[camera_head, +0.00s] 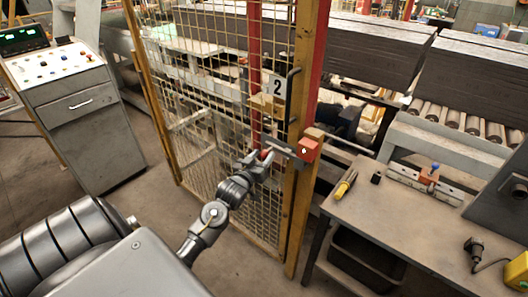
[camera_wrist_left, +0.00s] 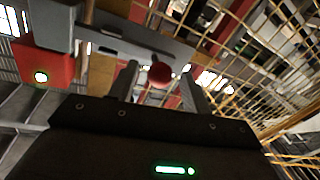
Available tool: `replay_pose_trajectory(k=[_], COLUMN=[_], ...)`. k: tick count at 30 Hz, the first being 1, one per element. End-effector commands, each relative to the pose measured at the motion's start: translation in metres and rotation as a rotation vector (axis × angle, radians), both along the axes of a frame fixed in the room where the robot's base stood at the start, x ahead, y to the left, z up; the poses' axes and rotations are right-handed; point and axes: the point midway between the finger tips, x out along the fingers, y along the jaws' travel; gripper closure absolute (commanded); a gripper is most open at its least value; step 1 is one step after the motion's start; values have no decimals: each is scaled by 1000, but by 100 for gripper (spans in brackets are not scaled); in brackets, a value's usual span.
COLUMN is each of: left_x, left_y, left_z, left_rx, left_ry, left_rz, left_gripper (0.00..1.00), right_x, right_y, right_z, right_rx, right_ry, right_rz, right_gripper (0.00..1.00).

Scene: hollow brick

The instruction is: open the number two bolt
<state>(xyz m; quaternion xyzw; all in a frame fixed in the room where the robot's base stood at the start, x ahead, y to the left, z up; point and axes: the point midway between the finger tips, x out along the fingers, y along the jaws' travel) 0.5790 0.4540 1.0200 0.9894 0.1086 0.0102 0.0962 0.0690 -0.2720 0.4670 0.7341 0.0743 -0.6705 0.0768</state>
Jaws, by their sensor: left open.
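The number 2 sign (camera_head: 277,86) hangs on the yellow mesh gate (camera_head: 215,110), near its post. Below it is the bolt, a grey bar (camera_head: 284,149) with a red ball knob (camera_head: 264,154), beside a red block (camera_head: 307,151). In the left wrist view the knob (camera_wrist_left: 160,75) appears between the two fingers, with the grey bar (camera_wrist_left: 135,42) behind it and the red block (camera_wrist_left: 45,66) with a lit green light at left. My left gripper (camera_head: 257,163) is open at the knob; I cannot tell whether the fingers touch it. My right gripper is not in view.
A workbench (camera_head: 400,207) with a yellow-handled tool (camera_head: 345,184) stands right of the gate post. A grey control cabinet (camera_head: 85,110) stands at left. Rollers and dark stacks lie behind the gate. The floor between cabinet and gate is clear.

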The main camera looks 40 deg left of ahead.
Motion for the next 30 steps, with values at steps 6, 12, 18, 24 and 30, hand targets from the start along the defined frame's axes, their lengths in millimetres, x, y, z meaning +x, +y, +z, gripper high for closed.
replay_pose_trajectory(k=[6, 12, 18, 24, 30], left_x=[16, 17, 16, 16, 16], left_y=[3, 4, 4, 4, 3], left_z=[0, 0, 0, 0, 0], left_rx=[0, 1, 1, 1, 1], left_ry=[0, 0, 0, 0, 0], left_rz=[0, -1, -1, -1, -1], left_gripper=[51, 51, 67, 93, 100], right_x=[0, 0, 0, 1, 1], right_y=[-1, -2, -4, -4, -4], right_z=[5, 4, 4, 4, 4], right_rx=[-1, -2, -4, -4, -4], right_ry=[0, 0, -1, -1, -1], right_rz=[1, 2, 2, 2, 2], right_gripper=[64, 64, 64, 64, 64])
